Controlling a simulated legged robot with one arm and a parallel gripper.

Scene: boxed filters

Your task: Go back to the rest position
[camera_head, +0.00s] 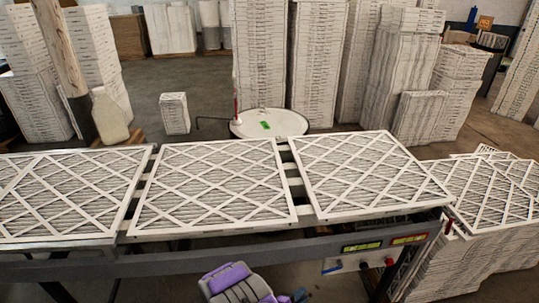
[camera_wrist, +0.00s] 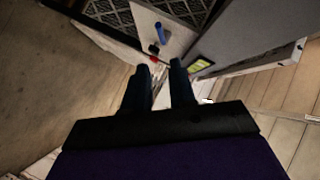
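My gripper (camera_wrist: 160,66) shows in the wrist view as two dark fingers with a clear gap between them and nothing held. Beyond the fingertips are a light panel (camera_wrist: 172,38) with a blue part and a red button, and a grey beam with a yellow-green label (camera_wrist: 199,66). In the head view, part of my grey and purple arm (camera_head: 232,283) is folded low at the bottom centre, in front of the conveyor frame (camera_head: 215,257). The fingertips cannot be made out there.
Three flat filters lie on the conveyor: left (camera_head: 65,195), middle (camera_head: 212,185) and right (camera_head: 365,172). A filter stack (camera_head: 490,205) stands at the right. A round white table (camera_head: 268,124) and tall filter stacks (camera_head: 318,65) stand behind. Floor between them is partly free.

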